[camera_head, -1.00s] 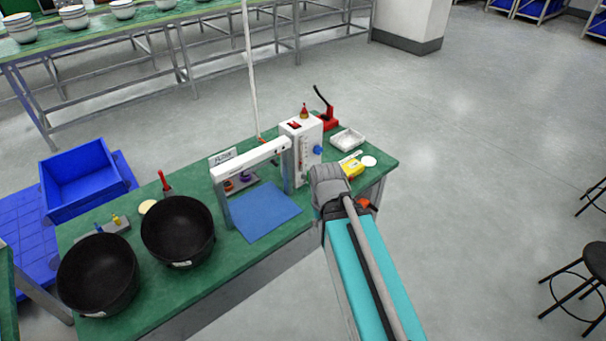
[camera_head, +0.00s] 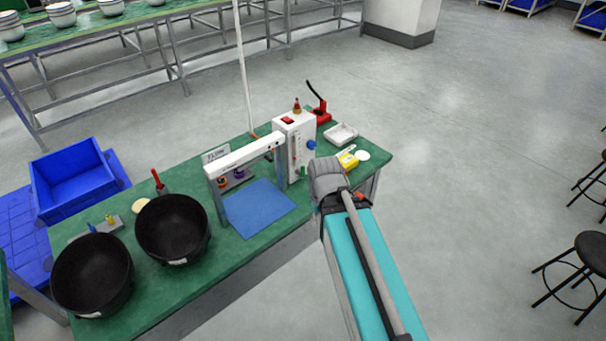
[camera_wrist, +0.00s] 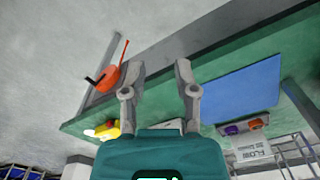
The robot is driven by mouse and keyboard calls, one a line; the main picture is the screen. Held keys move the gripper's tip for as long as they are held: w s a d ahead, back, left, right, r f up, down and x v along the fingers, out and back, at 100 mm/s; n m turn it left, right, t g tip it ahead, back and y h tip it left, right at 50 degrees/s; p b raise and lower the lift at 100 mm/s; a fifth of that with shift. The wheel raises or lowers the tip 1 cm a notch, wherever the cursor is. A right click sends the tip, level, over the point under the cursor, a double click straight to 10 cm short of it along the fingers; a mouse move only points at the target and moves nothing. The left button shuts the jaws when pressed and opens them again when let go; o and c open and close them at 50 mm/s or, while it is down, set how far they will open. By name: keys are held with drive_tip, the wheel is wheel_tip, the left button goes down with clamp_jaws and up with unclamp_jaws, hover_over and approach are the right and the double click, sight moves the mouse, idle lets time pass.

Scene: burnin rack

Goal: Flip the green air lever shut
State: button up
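A small green piece (camera_head: 303,171) shows low on the front of the white upright unit (camera_head: 296,141); it may be the air lever, but it is too small to tell its position. My gripper (camera_wrist: 157,68) is open and empty in the wrist view, with its two grey fingers apart over the bench edge. In the head view my wrist is in front of and to the right of the white unit, and hides the fingertips. I cannot make out a green lever in the wrist view.
A blue mat (camera_head: 258,208) lies beneath a white arch (camera_head: 244,155) on the green bench. Two black bowls (camera_head: 172,229) stand left. A white tray (camera_head: 341,134) sits at the back right.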

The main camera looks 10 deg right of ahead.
drive_tip(key=shift+f, duration=0.2)
drive_tip(key=c, duration=0.4)
drive_tip(key=shift+w+d+f+h+b, duration=0.1)
drive_tip(key=shift+w+f+h+b, duration=0.35)
drive_tip(key=shift+b, duration=0.3)
clamp_jaws()
drive_tip(key=w+a+f+n+t+h+b, duration=0.1)
drive_tip(key=w+f+t+h+b, duration=0.1)
drive_tip(key=w+h+b, duration=0.1)
drive_tip(key=w+a+f+n+t+h+b, duration=0.2)
drive_tip(key=w+h+b, duration=0.2)
drive_tip(key=b, duration=0.4)
drive_tip(key=w+a+f+n+t+h+b, duration=0.2)
drive_tip(key=w+t+h+b, duration=0.1)
drive_tip(key=w+b, duration=0.2)
drive_tip(key=shift+w+a+h+b, duration=0.15)
drive_tip(key=shift+h+b, duration=0.2)
drive_tip(key=shift+b, duration=0.25)
drive_tip(key=a+n+t+b, duration=0.1)
drive_tip(key=a, duration=0.1)
drive_tip(key=w+a+r+n+t+h+b, duration=0.1)
drive_tip(key=a+b, duration=0.1)
drive_tip(key=w+a+t+b, duration=0.1)
drive_tip(key=a+t, duration=0.1)
drive_tip(key=shift+w+a+r+n+h+b, duration=0.2)
drive_tip(key=shift+n+h+b, duration=0.1)
drive_tip(key=shift+n+b, duration=0.1)
drive_tip(key=shift+w+a+r+t, duration=0.1)
drive_tip(key=shift+a+r+t, duration=0.25)
drive_tip(key=shift+a, duration=0.3)
